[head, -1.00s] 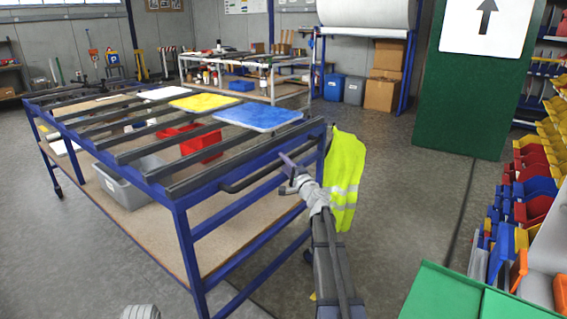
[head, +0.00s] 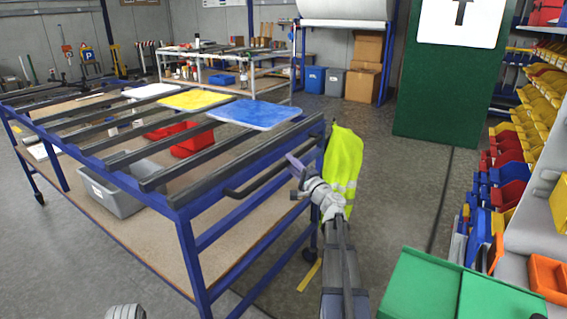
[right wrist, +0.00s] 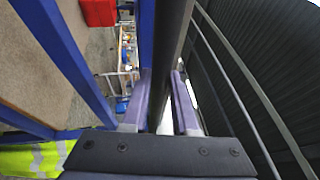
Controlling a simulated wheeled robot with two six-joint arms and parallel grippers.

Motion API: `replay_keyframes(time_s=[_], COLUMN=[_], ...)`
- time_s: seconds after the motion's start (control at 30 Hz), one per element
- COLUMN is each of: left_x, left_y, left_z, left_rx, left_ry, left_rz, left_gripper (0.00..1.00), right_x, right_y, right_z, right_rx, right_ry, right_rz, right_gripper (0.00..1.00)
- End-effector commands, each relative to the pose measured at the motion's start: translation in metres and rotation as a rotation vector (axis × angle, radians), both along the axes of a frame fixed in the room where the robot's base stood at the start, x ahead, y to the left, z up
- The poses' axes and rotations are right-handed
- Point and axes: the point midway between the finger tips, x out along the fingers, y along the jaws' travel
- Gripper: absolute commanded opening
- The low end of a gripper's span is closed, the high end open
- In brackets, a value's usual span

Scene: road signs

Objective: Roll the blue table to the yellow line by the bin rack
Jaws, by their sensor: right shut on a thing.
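The blue table (head: 188,239) has a blue frame, dark slats on top and a wooden lower shelf. It stands on casters at the left and middle of the head view. My right gripper (head: 298,171) is shut on the dark handle bar (head: 262,172) at the table's near right end. In the right wrist view the bar (right wrist: 172,60) runs between the two fingers. A short piece of yellow line (head: 309,276) shows on the floor by the table's right caster. The bin rack (head: 510,165), with red, yellow and blue bins, stands at the right. My left gripper is out of view.
A hi-vis vest (head: 343,165) hangs at the table's right corner. A green panel (head: 450,100) stands behind the floor gap between table and rack. A green bin (head: 450,290) is close at the lower right. A workbench (head: 225,72) stands at the back.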

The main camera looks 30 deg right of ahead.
Motion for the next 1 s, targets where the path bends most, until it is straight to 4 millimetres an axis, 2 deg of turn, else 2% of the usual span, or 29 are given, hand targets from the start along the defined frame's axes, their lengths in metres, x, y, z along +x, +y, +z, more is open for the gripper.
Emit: replay_keyframes(time_s=[0.27,0.3,0.53,0.83,1.0], left_x=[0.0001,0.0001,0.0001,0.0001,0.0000], left_y=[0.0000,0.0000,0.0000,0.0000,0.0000], left_z=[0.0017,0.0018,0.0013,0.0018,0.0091], left_rx=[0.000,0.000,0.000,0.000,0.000], left_ry=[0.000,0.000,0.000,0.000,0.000], left_rz=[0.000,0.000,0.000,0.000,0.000], left_gripper=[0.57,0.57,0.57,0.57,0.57], right_x=[0.0055,0.0055,0.0049,0.0043,0.0042], right_y=[-0.0022,-0.0022,-0.0009,0.0002,0.0004], right_z=[0.0031,0.0032,0.0023,0.0025,0.0099], right_rx=[0.006,0.007,0.005,0.003,0.003], right_ry=[-0.006,-0.006,-0.004,-0.003,-0.003], right_rz=[0.004,0.004,0.005,0.006,0.006], right_gripper=[0.00,0.31,0.57,0.57,0.57])
